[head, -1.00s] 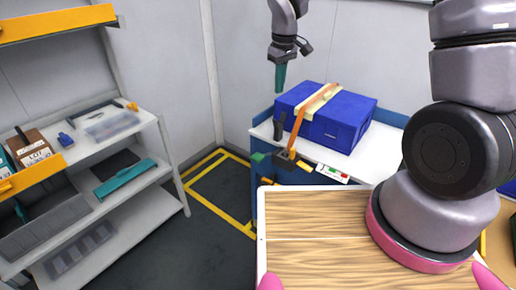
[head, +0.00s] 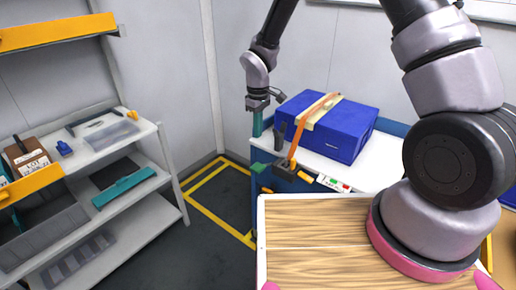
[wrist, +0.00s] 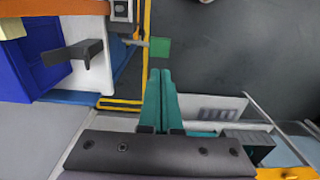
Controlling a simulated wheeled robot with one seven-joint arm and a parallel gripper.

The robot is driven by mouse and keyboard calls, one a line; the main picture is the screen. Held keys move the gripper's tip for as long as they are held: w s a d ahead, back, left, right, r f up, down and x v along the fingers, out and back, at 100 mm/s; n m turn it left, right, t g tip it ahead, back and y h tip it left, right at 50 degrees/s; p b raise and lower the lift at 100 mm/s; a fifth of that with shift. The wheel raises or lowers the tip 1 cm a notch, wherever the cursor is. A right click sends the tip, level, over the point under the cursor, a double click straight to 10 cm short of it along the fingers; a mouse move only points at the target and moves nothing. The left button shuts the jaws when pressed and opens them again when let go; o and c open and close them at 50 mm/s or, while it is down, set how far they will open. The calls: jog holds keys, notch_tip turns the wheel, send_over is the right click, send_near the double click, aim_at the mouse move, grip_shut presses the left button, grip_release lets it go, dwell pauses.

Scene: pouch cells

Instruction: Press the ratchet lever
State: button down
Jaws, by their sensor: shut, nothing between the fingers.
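The ratchet (head: 284,170) is a dark block at the front edge of the bench, at the lower end of an orange strap (head: 299,135). Its lever has a green tip (head: 258,168) that sticks out to the left past the bench edge. The wrist view shows the ratchet (wrist: 122,12) at the top and the green tip (wrist: 160,48) just beyond my fingertips. My gripper (head: 257,135) has teal fingers pointing down, above the green tip and apart from it. The fingers (wrist: 160,72) are shut together and empty.
The strap runs over a blue box (head: 345,135) on the white-topped bench (head: 375,160). A dark upright bracket (head: 280,131) stands beside the box, close to my gripper. A grey shelf unit (head: 140,200) is at left. Open floor with yellow lines (head: 215,205) lies between.

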aim_at(258, 167)
notch_tip(258, 167, down, 13)
jog(key=shift+f, duration=0.2)
dwell(0.6)
